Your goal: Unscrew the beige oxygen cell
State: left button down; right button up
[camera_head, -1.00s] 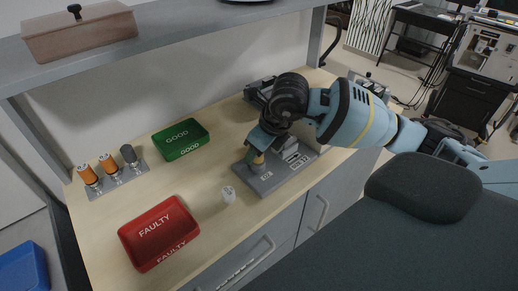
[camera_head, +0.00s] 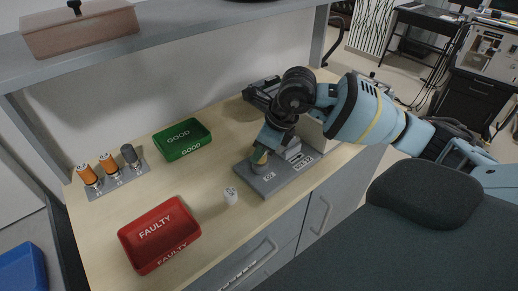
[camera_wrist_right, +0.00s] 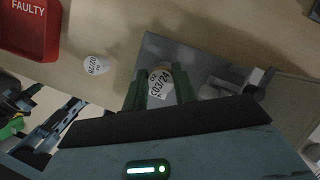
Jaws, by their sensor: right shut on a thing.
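The beige oxygen cell (camera_head: 260,158) stands on the grey block marked O2 (camera_head: 270,185) on the bench. In the right wrist view the cell (camera_wrist_right: 160,82) shows a white label with print on its end. My right gripper (camera_head: 263,153) comes down on it from above; its two green fingers (camera_wrist_right: 160,88) are shut on the cell's sides. The lower part of the cell is mostly hidden, so its thread cannot be seen. My left gripper is not in view.
A small white labelled cell (camera_head: 230,195) stands on the bench beside the block. The red FAULTY tray (camera_head: 143,262) and green GOOD tray (camera_head: 160,140) look empty. A rack (camera_head: 117,178) at left holds two orange-bodied cells and a grey one. A shelf (camera_head: 175,40) runs above.

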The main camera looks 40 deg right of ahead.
jog(key=shift+f+n+g+y+b, duration=0.15)
jog(key=shift+n+g+y+b, duration=0.15)
jog(key=shift+n, duration=1.1)
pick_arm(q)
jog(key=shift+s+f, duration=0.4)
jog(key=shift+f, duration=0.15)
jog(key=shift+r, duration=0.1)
pick_arm(e)
jog(key=n+g, duration=0.1)
jog(key=n, duration=0.1)
jog(key=shift+n+y+b, duration=0.3)
jog(key=shift+y+b, duration=0.1)
jog(key=n+g, duration=0.1)
jog(key=n, duration=0.1)
jog(key=shift+n+b, duration=0.4)
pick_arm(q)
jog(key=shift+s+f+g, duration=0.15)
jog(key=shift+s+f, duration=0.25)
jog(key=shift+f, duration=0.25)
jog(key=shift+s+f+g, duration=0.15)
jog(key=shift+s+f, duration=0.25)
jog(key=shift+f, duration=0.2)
pick_arm(e)
jog(key=shift+n, duration=0.3)
